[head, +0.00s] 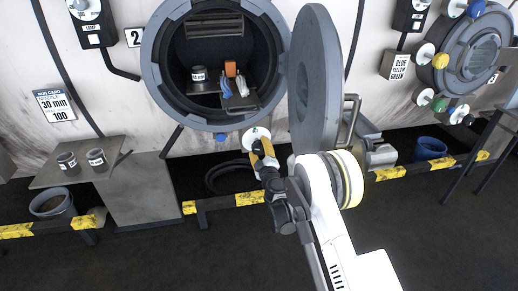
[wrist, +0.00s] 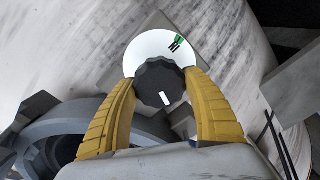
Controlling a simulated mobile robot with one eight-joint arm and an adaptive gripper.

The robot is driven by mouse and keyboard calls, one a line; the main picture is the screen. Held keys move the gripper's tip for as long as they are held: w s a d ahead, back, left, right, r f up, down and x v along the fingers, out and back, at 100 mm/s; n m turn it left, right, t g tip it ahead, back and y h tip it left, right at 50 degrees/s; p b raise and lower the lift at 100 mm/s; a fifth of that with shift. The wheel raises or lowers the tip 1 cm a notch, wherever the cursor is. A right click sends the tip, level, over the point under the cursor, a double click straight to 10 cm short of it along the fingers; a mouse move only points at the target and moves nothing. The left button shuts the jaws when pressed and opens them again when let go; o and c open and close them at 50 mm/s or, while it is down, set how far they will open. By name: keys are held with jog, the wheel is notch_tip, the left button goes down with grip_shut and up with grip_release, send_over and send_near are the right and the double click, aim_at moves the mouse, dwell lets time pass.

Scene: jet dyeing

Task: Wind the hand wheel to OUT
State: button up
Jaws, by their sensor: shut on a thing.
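The hand wheel (wrist: 158,80) is a dark scalloped knob with a white mark near its lower edge. It stands in front of a white disc (wrist: 140,50) with a green patch and black stripes at its upper right. My gripper (wrist: 161,76) has its yellow fingers on both sides of the knob, shut on it. In the head view the white disc (head: 254,134) sits below the round opening, and my gripper (head: 264,150) reaches it from below, hiding most of the wheel. The lettering on the disc is too small to read.
The round vessel (head: 160,78) is open, with a grey cup (head: 199,74) and orange, blue and white items inside. Its thick grey door (head: 312,75) stands open beside my arm. A side table (head: 120,150) bears two cups. A yellow-black rail (head: 250,198) runs below.

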jog(key=m, duration=0.6)
jog(key=shift+r, duration=0.1)
jog(key=m, duration=0.6)
jog(key=shift+d+m, duration=0.15)
jog(key=shift+m, duration=0.25)
jog(key=o, duration=1.2)
jog(key=v, duration=0.7)
jog(key=shift+s, duration=0.2)
